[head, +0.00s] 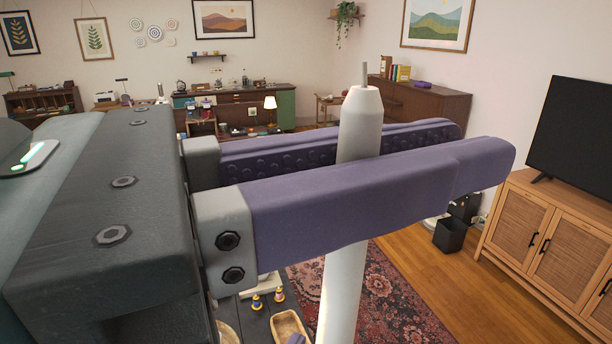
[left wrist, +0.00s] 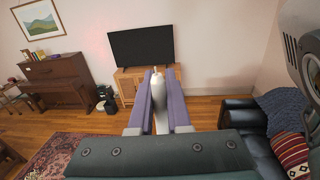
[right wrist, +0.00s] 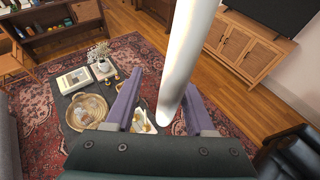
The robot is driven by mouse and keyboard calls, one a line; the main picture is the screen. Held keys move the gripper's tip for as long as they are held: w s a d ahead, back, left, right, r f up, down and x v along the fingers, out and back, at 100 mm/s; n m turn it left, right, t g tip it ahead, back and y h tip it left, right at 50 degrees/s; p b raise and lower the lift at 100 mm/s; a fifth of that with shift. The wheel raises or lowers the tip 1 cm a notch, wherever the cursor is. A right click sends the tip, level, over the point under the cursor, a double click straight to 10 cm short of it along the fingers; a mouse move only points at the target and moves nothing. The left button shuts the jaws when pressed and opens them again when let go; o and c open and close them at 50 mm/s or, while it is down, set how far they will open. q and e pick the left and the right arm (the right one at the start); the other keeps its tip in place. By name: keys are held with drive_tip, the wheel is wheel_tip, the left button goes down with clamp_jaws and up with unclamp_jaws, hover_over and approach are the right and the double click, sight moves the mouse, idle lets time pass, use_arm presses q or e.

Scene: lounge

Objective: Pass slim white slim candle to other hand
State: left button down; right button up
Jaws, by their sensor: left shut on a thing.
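The slim white candle (head: 361,118) stands roughly upright in the head view, its wick at the top. My left gripper (head: 485,148) is shut on it, one purple finger on each side, with the candle showing above and below. The left wrist view also shows the candle (left wrist: 158,92) between the left fingers. In the right wrist view the candle's lower part (right wrist: 183,65) hangs down close to the camera. My right gripper (right wrist: 161,82) is open there, with the candle's bottom end appearing between its fingers. I cannot tell whether they touch. The right gripper is hidden in the head view.
Below is a dark low table with a woven basket (right wrist: 88,113), books (right wrist: 74,80) and a small vase (right wrist: 103,70). A patterned rug (head: 395,300) covers the floor. A wooden cabinet (head: 550,235) with a TV (head: 575,125) stands at right. A black sofa (left wrist: 243,118) is nearby.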

drive_tip(key=shift+a, duration=0.1)
clamp_jaws()
use_arm(q)
drive_tip(key=c, duration=0.8)
unclamp_jaws()
drive_tip(key=shift+a, duration=0.1)
